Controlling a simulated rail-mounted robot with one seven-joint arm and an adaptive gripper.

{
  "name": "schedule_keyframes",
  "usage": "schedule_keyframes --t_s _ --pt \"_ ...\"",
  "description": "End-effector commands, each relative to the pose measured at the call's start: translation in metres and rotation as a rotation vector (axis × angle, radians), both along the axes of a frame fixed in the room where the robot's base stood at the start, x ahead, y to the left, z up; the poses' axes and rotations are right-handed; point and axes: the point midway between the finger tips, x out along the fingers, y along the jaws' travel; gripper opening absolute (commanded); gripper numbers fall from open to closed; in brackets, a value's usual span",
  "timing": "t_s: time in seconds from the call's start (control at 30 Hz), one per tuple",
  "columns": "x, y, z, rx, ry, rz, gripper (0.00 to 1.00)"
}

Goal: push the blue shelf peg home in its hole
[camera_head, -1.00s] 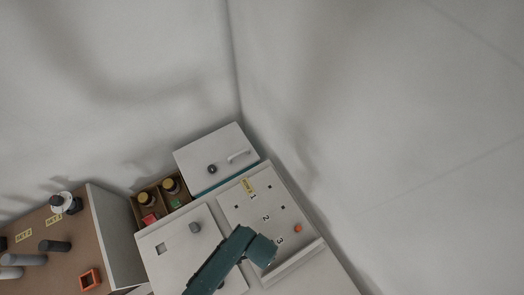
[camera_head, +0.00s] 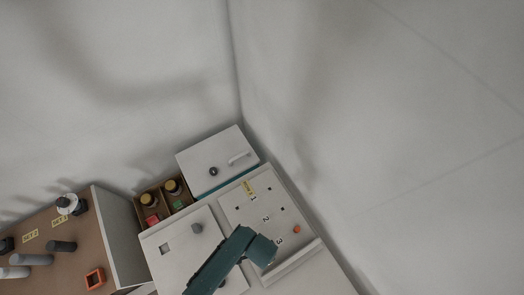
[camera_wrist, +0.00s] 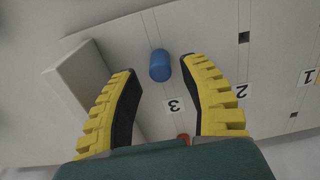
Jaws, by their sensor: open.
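The blue shelf peg (camera_wrist: 160,66) stands out of the pale panel in the wrist view, in line with the label 3 (camera_wrist: 173,105). My gripper (camera_wrist: 156,75) is open, with its yellow and black fingers on either side of the peg's line. The peg shows between and slightly beyond the fingertips, and no finger visibly touches it. In the head view, the panel (camera_head: 240,209) carries the numbers 1, 2 and 3, and my teal arm hides the blue peg there.
An orange peg (camera_head: 297,230) sits at the right of row 3. Dark empty holes (camera_wrist: 244,37) lie by rows 1 and 2. A raised pale ledge (camera_wrist: 80,75) stands left of my gripper. A box with a handle (camera_head: 238,158) and a divided tray (camera_head: 137,212) stand behind.

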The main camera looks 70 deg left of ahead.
Motion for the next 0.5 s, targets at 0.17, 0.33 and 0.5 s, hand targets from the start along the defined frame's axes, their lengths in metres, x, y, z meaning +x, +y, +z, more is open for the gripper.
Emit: schedule_keyframes --t_s 0.17,0.33,0.5 --pt "0.000 0.000 0.015 0.000 -0.001 0.000 0.44" --pt "0.000 0.000 0.025 0.000 -0.001 0.000 0.44" --pt "0.000 0.000 0.034 0.000 -0.001 0.000 0.44"
